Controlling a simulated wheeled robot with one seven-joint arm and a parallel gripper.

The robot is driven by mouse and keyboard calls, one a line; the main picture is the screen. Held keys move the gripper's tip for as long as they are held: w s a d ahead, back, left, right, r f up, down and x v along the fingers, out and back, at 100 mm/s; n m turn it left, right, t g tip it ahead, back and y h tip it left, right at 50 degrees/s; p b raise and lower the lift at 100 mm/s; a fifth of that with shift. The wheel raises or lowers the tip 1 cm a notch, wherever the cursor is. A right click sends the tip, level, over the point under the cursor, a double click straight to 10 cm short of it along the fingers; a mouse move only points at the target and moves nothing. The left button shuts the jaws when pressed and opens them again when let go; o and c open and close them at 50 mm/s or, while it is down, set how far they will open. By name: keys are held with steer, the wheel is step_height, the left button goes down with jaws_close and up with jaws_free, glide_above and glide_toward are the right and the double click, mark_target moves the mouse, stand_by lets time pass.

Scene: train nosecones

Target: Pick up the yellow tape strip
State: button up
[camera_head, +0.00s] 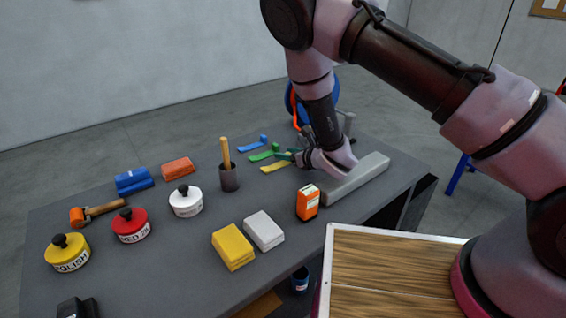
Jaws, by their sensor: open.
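The yellow tape strip (275,167) lies on the dark grey table, nearest of a row of three strips. A green strip (263,153) and a blue strip (253,143) lie behind it. My gripper (292,157) is low over the table at the right ends of the green and yellow strips. It is open, its fingers pointing left. The fingers and wrist partly hide the right ends of these strips. I cannot tell whether a finger touches the yellow strip.
A grey block (357,178) lies right of the strips, under my wrist. A dark cup with a wooden stick (229,178) stands to the left. An orange box (307,203) stands in front. Tins, sponges and a mallet (97,211) fill the left side.

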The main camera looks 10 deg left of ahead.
jaws_close()
steer(key=shift+r, duration=0.1)
